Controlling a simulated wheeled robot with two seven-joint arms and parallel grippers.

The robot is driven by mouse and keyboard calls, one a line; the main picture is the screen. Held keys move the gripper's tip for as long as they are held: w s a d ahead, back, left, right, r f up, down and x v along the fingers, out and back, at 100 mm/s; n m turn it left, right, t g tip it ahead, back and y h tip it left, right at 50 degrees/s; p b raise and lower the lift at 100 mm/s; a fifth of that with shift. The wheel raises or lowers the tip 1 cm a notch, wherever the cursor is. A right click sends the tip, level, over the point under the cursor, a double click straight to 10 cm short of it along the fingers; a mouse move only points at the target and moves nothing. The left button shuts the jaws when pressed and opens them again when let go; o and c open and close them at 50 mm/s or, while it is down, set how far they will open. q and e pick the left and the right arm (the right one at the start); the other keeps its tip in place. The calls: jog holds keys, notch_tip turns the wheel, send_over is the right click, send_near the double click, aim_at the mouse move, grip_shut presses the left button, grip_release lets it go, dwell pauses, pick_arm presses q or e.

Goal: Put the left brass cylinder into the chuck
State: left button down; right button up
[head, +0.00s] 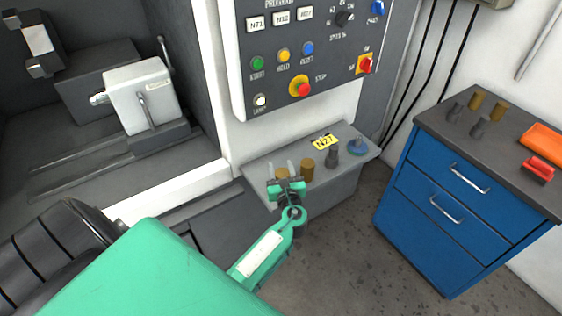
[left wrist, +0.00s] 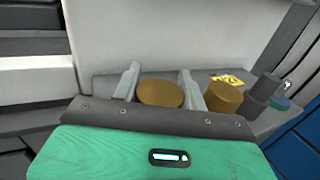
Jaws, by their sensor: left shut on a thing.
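The left brass cylinder (head: 283,173) stands on the grey ledge (head: 258,165) below the control panel. My left gripper (head: 284,169) is shut on it, with one finger on each side. In the left wrist view the cylinder's round top (left wrist: 160,92) shows between the two fingers (left wrist: 159,87). I cannot tell whether its base touches the ledge. A second brass cylinder (head: 307,169) stands just to the right, outside the fingers. My right gripper is out of view.
A dark grey stepped part (head: 331,156), a yellow N27 label (head: 325,141) and a blue-ringed part (head: 357,147) share the ledge. A pale tailstock-like block (head: 145,95) stands inside the machine. A blue cabinet (head: 455,195) at the right carries more cylinders and orange items.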

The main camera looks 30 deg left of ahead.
pick_arm(q)
jog(key=shift+w+f, duration=0.1)
jog(key=shift+f, duration=0.2)
jog(key=shift+f, duration=0.1)
jog(key=c, duration=1.2)
grip_release()
jog(key=shift+f, duration=0.2)
jog(key=o, duration=0.4)
jog(key=shift+o, duration=0.2)
